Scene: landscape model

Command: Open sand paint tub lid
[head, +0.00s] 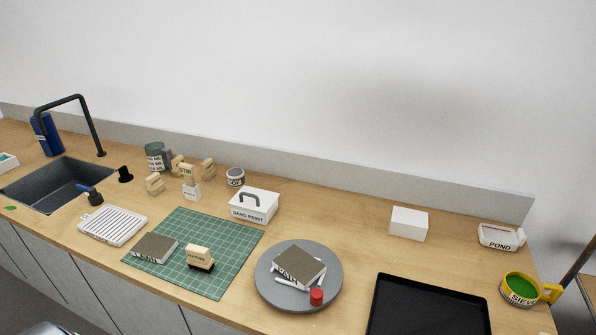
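The sand paint tub (252,209) is a white box with "SAND PAINT" printed on its front. It stands on the wooden counter just behind the green cutting mat. Its white lid (262,199) with a dark grey arched handle (249,197) sits on top and looks closed. Neither of my grippers shows in the head view.
The green mat (224,266) bears a brown block and a wooden stamp. A grey round plate (268,287) with a brown block and red cap lies to the right. Wooden blocks (187,172) and a small pot (236,177) stand behind. A black tray (425,305) lies front right.

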